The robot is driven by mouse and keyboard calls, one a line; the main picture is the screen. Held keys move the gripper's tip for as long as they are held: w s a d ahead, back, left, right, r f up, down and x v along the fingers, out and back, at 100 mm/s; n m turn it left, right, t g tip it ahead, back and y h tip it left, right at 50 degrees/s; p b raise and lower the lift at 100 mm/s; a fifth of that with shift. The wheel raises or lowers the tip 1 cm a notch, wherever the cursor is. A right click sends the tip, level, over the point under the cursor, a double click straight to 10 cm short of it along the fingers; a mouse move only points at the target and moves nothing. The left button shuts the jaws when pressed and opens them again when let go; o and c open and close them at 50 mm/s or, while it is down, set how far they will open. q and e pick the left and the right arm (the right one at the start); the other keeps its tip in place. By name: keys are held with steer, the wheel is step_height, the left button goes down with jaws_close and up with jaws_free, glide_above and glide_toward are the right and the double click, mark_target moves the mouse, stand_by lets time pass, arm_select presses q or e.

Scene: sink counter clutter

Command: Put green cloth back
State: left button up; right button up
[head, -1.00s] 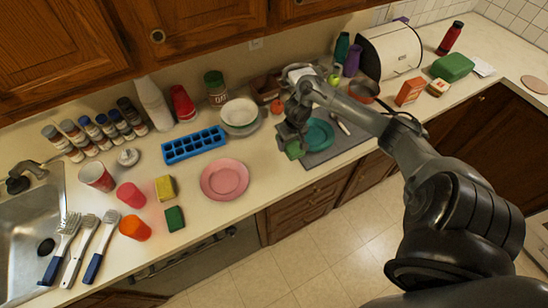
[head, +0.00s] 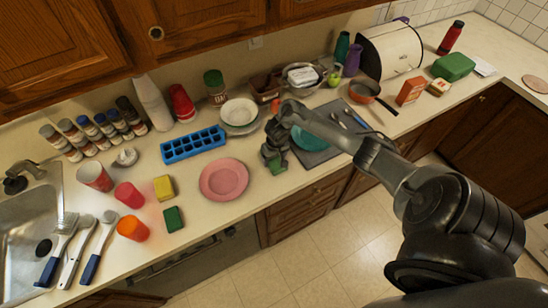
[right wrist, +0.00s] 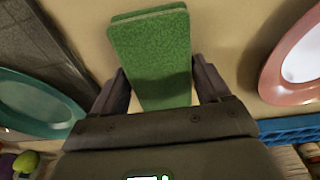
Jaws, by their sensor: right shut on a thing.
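The green cloth (right wrist: 150,45), a flat thick rectangle, is between the fingers of my right gripper (right wrist: 160,86) in the right wrist view. In the head view the right gripper (head: 272,158) is shut on the cloth (head: 278,165), which is partly hidden by the fingers. It hangs near the counter's front, between the pink plate and the dark mat; whether it touches the counter I cannot tell. My left gripper is not in view.
The pink plate (head: 224,180) lies to the left of the gripper. The dark mat (head: 318,157) with a teal plate (head: 308,139) lies to the right. A green sponge (head: 174,219) and a yellow sponge (head: 165,188) lie further left. A blue ice tray (head: 193,145) sits behind.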

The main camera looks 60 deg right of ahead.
mark_target(275, 160)
steer(key=shift+f, duration=0.15)
steer(key=o, duration=0.9)
steer(key=shift+r, duration=0.7)
step_height(275, 160, up, 10)
steer(key=s+p, duration=0.1)
steer(key=p, duration=0.4)
steer(key=a+f+n+t, duration=0.2)
steer(key=a+n, duration=0.1)
steer(key=a, duration=0.8)
steer(key=a+f+n+t, duration=0.2)
steer(key=a+n, duration=0.2)
steer(key=a, duration=0.7)
steer(key=s+a+r, duration=0.2)
steer(key=s+r, duration=0.1)
steer(key=s, duration=0.2)
steer(key=s+a+r+n+g, duration=0.1)
steer(key=s+a+r, duration=0.2)
steer(key=s, duration=0.2)
steer(key=s+a+r+y, duration=0.1)
steer(key=s+a+r, duration=0.1)
steer(key=s+r, duration=0.2)
steer(key=shift+s+a+g, duration=0.3)
steer(key=shift+s+a, duration=0.1)
steer(key=shift+s, duration=0.45)
